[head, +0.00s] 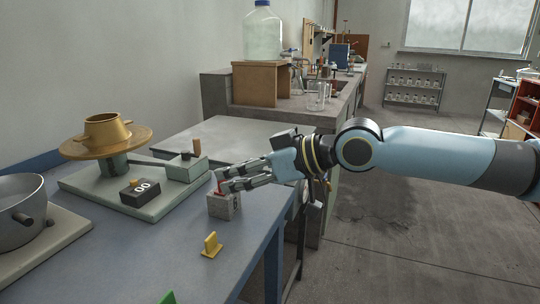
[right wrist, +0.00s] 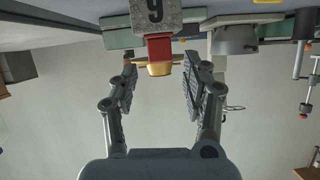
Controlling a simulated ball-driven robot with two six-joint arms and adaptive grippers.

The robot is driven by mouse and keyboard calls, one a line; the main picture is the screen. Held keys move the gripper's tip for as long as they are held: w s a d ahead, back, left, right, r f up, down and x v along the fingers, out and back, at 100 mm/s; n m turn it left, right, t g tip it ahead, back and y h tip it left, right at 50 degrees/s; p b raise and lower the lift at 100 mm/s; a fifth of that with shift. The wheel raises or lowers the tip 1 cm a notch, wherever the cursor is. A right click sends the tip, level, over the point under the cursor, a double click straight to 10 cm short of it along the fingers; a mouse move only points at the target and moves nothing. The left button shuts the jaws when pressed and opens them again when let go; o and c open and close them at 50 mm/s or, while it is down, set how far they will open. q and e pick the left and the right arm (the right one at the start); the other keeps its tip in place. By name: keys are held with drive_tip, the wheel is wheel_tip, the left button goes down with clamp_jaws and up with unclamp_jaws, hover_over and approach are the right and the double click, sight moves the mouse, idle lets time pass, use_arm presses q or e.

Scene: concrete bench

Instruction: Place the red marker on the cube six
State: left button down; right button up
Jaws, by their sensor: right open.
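The grey cube (head: 226,208) stands near the right edge of the blue bench. In the right wrist view, which is upside down, the cube (right wrist: 150,15) shows a digit that looks like 9, so a 6 when upright. The red marker (head: 219,187) sits on top of the cube. In the right wrist view the red marker (right wrist: 159,48) appears touching the cube's top face. My right gripper (head: 220,181) reaches in from the right at the marker. Its fingers (right wrist: 161,75) are open, one on each side of the marker's line, with a gap to each. My left gripper is not in view.
A balance with a brass pan (head: 105,140) and a black numbered block (head: 140,193) stand left. A metal pot (head: 20,208) is far left.

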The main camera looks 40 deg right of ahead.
drive_tip(key=p+v, duration=0.8)
drive_tip(key=s+d+f+m+h, duration=0.2)
drive_tip(key=s+d+f+h, duration=0.15)
drive_tip(key=d+f, duration=0.75)
drive_tip(key=s+d+f+m+g+h, duration=0.1)
drive_tip(key=s+f+g, duration=0.1)
drive_tip(key=s+f, duration=0.45)
drive_tip(key=s+d+f+m+g+h, duration=0.1)
drive_tip(key=s+f+g+h, duration=0.15)
drive_tip(key=f, duration=0.65)
drive_tip(key=s+d+f+g+h, duration=0.1)
drive_tip(key=s+f, duration=0.4)
drive_tip(key=f, duration=0.2)
drive_tip(key=s+a+f+g, duration=0.3)
drive_tip(key=s+a+f, duration=0.4)
drive_tip(key=s+a, duration=0.2)
drive_tip(key=s+a+f+g+y, duration=0.1)
drive_tip(key=s+a+f+g, duration=0.2)
drive_tip(key=s+a+f, duration=0.4)
drive_tip(key=s+a, duration=0.2)
drive_tip(key=s, duration=0.1)
drive_tip(key=shift+s+a+f+y, duration=0.2)
drive_tip(key=shift+s+y, duration=0.1)
